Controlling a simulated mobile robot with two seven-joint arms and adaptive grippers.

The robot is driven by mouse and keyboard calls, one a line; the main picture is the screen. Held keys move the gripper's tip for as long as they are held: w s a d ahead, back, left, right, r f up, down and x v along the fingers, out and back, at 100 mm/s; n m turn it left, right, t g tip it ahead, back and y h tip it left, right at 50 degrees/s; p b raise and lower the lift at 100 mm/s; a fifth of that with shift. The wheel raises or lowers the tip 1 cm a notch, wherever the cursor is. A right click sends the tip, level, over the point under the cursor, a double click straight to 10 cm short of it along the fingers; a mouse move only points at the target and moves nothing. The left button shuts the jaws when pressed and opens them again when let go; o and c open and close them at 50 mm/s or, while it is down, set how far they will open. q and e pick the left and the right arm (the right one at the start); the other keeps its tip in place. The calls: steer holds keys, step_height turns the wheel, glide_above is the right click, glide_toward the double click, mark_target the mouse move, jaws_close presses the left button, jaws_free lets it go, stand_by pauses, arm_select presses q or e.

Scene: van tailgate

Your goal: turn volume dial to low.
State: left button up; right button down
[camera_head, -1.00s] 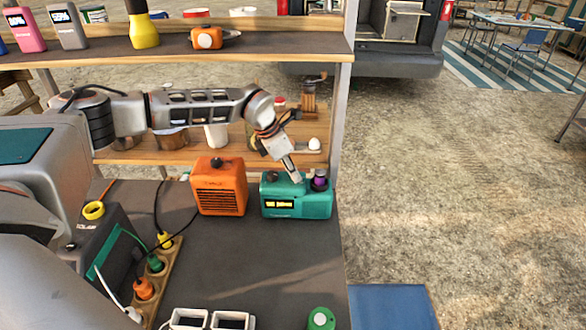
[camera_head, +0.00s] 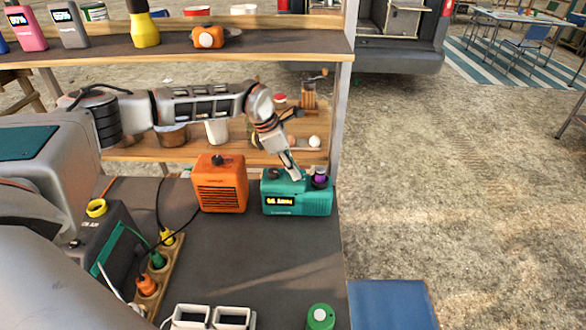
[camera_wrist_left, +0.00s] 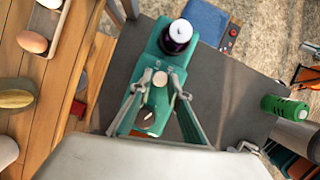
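A teal device (camera_head: 296,198) with a lit yellow display (camera_head: 280,201) stands on the dark worktop. Its display text is too small to read. On its top are a brown knob (camera_wrist_left: 147,118), a small white round part (camera_wrist_left: 160,78) and a dark purple, white-topped part (camera_wrist_left: 178,36), which also shows in the head view (camera_head: 319,178). I cannot tell which is the volume dial. My left gripper (camera_head: 298,177) points down at the device's top. In the left wrist view its fingertips (camera_wrist_left: 160,92) are apart, either side of the white part; contact is unclear. My right gripper is not in view.
An orange speaker-like box (camera_head: 221,184) stands just left of the teal device. A power strip (camera_head: 160,268) with plugs and cables lies further left. White-framed boxes (camera_head: 212,316) and a green round item (camera_head: 320,317) are at the front. A shelf (camera_head: 190,48) stands behind.

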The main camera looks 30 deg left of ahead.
mark_target(286, 178)
arm_select(q)
steer(key=shift+o, duration=1.3)
steer(key=v, duration=0.5)
steer(key=shift+a+r, duration=0.1)
steer(key=shift+r, duration=0.05)
steer(key=s+a, duration=0.7)
steer(key=a, duration=0.2)
steer(key=shift+s+a+f, duration=0.2)
